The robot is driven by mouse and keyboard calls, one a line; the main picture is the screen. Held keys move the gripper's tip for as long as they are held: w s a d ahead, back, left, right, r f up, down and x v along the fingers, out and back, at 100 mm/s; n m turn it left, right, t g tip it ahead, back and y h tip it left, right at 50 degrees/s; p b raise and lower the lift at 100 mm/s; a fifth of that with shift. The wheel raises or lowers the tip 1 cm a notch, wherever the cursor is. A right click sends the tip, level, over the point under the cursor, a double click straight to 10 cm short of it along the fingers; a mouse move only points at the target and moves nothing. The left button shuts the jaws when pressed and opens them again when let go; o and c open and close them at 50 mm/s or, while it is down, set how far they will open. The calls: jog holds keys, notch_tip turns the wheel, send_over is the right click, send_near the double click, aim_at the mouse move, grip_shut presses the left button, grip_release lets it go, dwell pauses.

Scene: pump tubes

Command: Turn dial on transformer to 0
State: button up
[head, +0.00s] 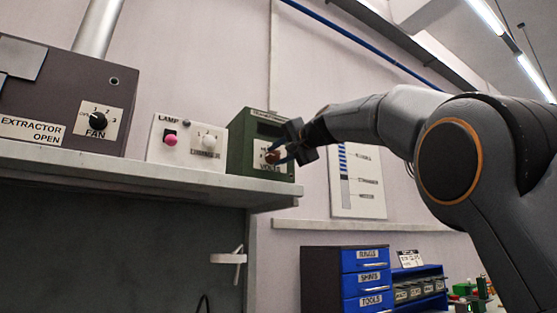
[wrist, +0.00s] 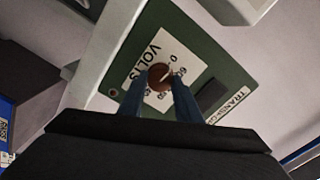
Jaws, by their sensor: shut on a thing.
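The transformer (head: 236,146) is a green box at the right end of the shelf in the head view. Its green front (wrist: 208,62) fills the middle of the wrist view, tilted. Its dial (wrist: 160,76) is a round brown knob with a pale pointer line, on a white plate (wrist: 182,54) marked VOLTS with numbers, a 0 among them. The pointer appears to lie toward the 0 side, but its exact setting is hard to read. My gripper (wrist: 160,88) has its two blue fingers on either side of the dial, shut on it. In the head view my gripper (head: 275,155) partly covers the dial.
Left of the transformer on the shelf (head: 150,177) are a white lamp box (head: 186,143) with a pink knob and a dark fan box (head: 60,90) with a black dial. Blue drawers (head: 366,280) stand below right. The wall behind carries a chart (head: 357,185).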

jog(key=shift+n, duration=0.7)
jog(key=o, duration=1.1)
jog(key=shift+c, duration=0.2)
jog(key=shift+d+b, duration=0.1)
jog(key=shift+b, duration=0.2)
jog(key=b+v, duration=0.2)
jog(key=v, duration=0.5)
jog(key=shift+s+d, duration=0.2)
jog(key=shift+s, duration=0.1)
